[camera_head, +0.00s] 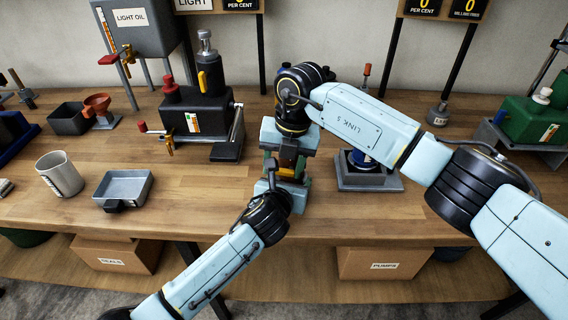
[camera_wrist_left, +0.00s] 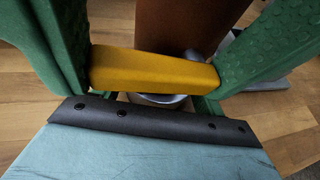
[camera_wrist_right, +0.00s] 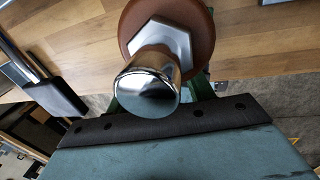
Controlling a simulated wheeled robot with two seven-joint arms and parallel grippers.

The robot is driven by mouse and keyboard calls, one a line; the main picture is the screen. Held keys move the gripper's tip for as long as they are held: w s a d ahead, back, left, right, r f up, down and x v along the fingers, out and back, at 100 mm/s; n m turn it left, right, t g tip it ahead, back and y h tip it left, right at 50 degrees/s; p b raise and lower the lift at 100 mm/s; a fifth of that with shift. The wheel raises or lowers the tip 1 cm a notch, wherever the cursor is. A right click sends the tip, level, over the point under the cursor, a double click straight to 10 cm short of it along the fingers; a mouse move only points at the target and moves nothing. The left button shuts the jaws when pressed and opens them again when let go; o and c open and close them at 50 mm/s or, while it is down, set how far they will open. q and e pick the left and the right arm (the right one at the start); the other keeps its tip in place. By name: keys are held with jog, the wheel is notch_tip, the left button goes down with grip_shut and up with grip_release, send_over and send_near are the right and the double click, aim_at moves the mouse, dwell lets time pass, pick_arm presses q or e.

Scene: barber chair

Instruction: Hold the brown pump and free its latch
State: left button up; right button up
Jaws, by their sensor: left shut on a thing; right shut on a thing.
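The brown pump (camera_head: 288,158) stands on the bench in the middle of the head view, mostly hidden by my grippers. My right gripper (camera_head: 287,165) comes down from above and is shut on the pump. In the right wrist view the pump's brown round top (camera_wrist_right: 205,30) shows with a hex nut and a chrome cap (camera_wrist_right: 148,85); the fingers are largely hidden behind it. My left gripper (camera_head: 272,168) reaches in from the front. In the left wrist view its green fingers are shut on the yellow latch (camera_wrist_left: 155,70), which lies across the brown body (camera_wrist_left: 180,25).
A dark pump unit (camera_head: 195,108) stands behind on the left. A grey tray (camera_head: 124,187) and a white mug (camera_head: 59,174) are on the left. A grey square holder (camera_head: 368,180) with a blue item is close on the right. Bare wood lies between tray and pump.

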aim_at(292, 171)
pick_arm(q)
jog(key=shift+r, duration=0.1)
pick_arm(e)
jog(key=o, duration=1)
jog(key=r, duration=0.4)
jog(key=d+r, duration=0.1)
jog(key=r, duration=0.3)
jog(key=d+r, duration=0.1)
jog(key=r, duration=0.2)
jog(key=shift+r, duration=0.4)
pick_arm(q)
jog(key=o, duration=1.9)
jog(key=shift+o, duration=0.2)
jog(key=shift+s, duration=0.1)
